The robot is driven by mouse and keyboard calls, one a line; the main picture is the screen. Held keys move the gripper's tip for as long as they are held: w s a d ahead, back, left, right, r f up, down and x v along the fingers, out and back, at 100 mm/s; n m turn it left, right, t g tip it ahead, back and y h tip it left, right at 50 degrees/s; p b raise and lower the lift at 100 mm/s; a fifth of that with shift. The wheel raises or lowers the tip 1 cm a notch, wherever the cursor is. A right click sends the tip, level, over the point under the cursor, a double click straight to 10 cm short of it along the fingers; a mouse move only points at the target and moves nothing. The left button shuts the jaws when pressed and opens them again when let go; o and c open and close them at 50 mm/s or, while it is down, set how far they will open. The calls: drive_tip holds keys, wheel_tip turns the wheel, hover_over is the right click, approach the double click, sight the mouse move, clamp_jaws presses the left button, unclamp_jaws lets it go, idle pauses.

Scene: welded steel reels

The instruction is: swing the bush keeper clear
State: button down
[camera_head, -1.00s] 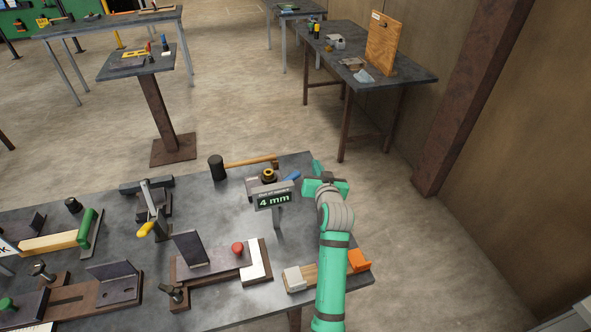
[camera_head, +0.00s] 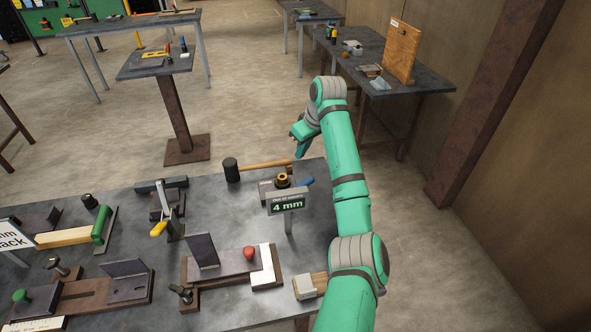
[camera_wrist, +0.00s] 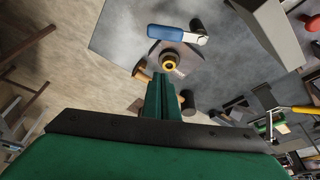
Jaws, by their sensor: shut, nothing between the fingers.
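The brass-coloured bush (camera_head: 283,180) sits on a grey block at the far edge of the bench. A blue handle (camera_head: 308,182) shows just right of it; I take it for the bush keeper's. In the wrist view the bush (camera_wrist: 169,61) is a ring with a dark centre, and the blue handle (camera_wrist: 166,32) on a pale bar lies beyond it. My gripper (camera_head: 299,146) is beyond the bench's far edge, shut and empty, apart from the keeper. In the wrist view its closed fingers (camera_wrist: 170,92) point toward the bush. The keeper's pivot is not clear.
A "4 mm" sign (camera_head: 288,204) stands in front of the bush. A mallet (camera_head: 231,170) lies to its left, its handle reaching behind the bush. A toggle clamp (camera_head: 163,213) and jigs with a red knob (camera_head: 249,253) occupy the nearer bench. Open floor lies beyond the bench.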

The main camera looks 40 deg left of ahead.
drive_tip(key=x, duration=0.9)
drive_tip(key=shift+f, duration=0.35)
drive_tip(key=shift+s+d+f, duration=0.1)
drive_tip(key=shift+d+f, duration=0.05)
drive_tip(key=shift+d, duration=0.45)
drive_tip(key=shift+s+d+f, duration=0.1)
drive_tip(key=shift+s+d, duration=0.05)
drive_tip(key=shift+d, duration=0.5)
drive_tip(key=shift+s+d+f, duration=0.1)
drive_tip(key=shift+d+f, duration=0.05)
drive_tip(key=shift+d, duration=0.45)
